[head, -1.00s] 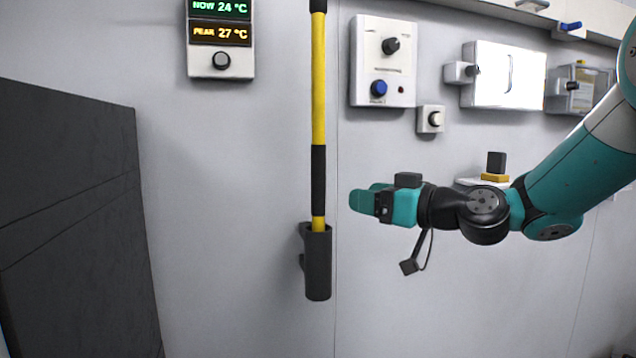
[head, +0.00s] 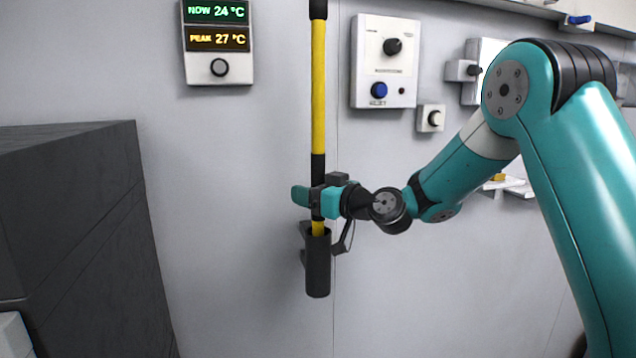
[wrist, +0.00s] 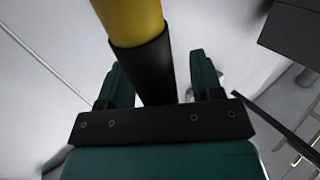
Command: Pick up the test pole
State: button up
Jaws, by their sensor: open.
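The test pole (head: 318,95) is yellow with black bands and stands upright against the wall. Its lower end sits in a black holder (head: 318,270). My gripper (head: 308,196) is at the lower black band, just above the holder, with its fingers on either side of the pole. The part of the pole behind the gripper's dark crossbar is hidden.
A temperature display (head: 218,40) hangs on the wall left of the pole. A panel with a black knob and blue button (head: 384,62) and a small switch box (head: 431,118) are to its right. A large dark cabinet (head: 80,220) stands at the left.

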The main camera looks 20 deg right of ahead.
grip_shut()
dwell(0.3)
